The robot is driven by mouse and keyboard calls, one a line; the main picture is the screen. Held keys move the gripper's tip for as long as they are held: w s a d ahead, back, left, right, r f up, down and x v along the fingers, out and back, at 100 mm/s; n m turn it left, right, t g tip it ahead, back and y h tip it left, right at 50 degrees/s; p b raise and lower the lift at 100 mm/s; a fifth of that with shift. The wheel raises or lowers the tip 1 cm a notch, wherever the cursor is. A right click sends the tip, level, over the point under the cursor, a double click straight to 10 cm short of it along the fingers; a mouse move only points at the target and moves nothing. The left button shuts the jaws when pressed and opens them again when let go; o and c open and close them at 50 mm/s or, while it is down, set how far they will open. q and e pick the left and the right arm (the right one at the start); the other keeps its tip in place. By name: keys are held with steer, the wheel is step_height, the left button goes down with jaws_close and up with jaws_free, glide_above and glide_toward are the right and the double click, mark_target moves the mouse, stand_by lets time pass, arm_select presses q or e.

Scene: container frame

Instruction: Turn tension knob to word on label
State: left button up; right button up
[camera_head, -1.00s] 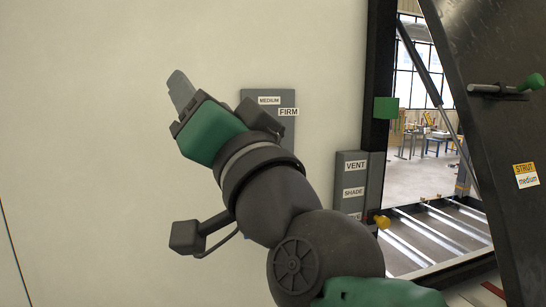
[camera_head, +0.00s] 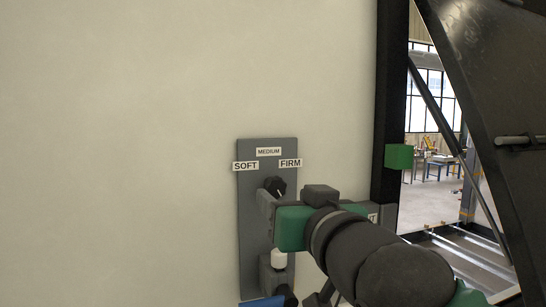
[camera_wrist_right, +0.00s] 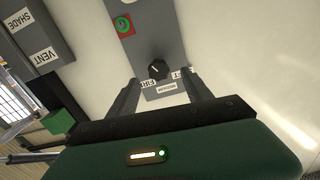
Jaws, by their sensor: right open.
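The tension knob (camera_head: 275,186) is small and black, on a grey panel (camera_head: 254,225) fixed to the pale wall. Above it are the labels SOFT (camera_head: 245,166), MEDIUM (camera_head: 269,151) and FIRM (camera_head: 290,163). The right wrist view shows the knob (camera_wrist_right: 158,69) with a pale mark, whose pointing end I cannot tell. My right gripper (camera_head: 268,200) is open and empty. In the wrist view its fingers (camera_wrist_right: 160,80) stand on either side, with the knob between and slightly beyond the tips. Contact is not visible. The strut label is out of view.
A green block (camera_head: 399,157) is on the dark frame right of the wall. The wall left of the knob panel is clear.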

mark_target(278, 189)
steer(key=p+x, duration=0.1)
steer(key=x, duration=0.3)
steer(key=p+x, duration=0.1)
steer(key=x, duration=0.1)
steer(key=shift+w+d+r+p, duration=0.15)
steer(key=shift+d+p, duration=0.1)
steer(key=shift+p, duration=0.05)
steer(key=shift+w+a, duration=0.2)
steer(key=shift+w, duration=0.1)
steer(key=shift+a, duration=0.1)
steer(key=c, duration=0.5)
jaws_close()
